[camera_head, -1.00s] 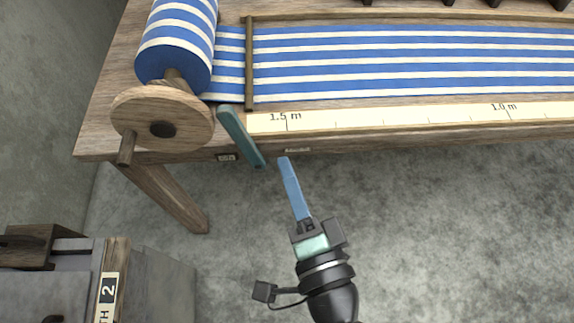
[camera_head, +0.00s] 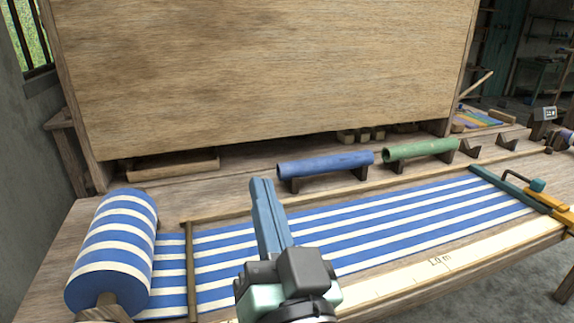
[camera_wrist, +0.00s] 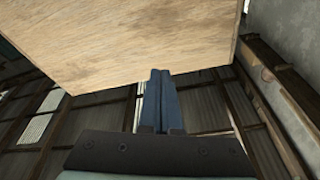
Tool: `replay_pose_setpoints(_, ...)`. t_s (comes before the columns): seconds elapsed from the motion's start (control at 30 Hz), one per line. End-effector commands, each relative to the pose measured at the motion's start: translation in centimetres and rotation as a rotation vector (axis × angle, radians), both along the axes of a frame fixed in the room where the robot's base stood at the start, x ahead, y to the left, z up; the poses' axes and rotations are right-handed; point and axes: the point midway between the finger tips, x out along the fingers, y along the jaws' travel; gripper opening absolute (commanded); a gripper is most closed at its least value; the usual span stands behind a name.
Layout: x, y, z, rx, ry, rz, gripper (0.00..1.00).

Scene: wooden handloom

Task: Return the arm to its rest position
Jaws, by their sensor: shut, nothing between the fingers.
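My gripper (camera_head: 262,184) stands upright in the middle of the head view, its blue fingers together with nothing between them. In that view it overlaps the blue-and-white striped cloth (camera_head: 350,240). In the wrist view my gripper (camera_wrist: 160,74) points toward the lower edge of a wooden panel (camera_wrist: 130,35), with dark roofing behind. The fingertips look clear of the panel, though the exact gap cannot be told.
A striped cloth roll (camera_head: 112,250) lies at the left. A blue tube (camera_head: 325,164) and a green tube (camera_head: 420,150) rest on dark cradles behind the cloth. The large wooden panel (camera_head: 260,70) rises at the back. A teal bar (camera_head: 508,188) crosses the cloth at the right.

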Motion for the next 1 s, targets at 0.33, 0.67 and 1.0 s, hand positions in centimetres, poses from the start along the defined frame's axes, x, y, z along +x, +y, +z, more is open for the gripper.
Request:
replay_pose_setpoints(0.33, -4.9, -1.8, 18.7, -0.219, -0.486, -0.354, 0.00)
replay_pose_setpoints(0.67, -6.9, -2.4, 28.0, -0.243, -0.571, -0.442, 0.00)
replay_pose_setpoints(1.0, -6.8, -2.4, 36.1, -0.244, -0.568, -0.438, 0.00)
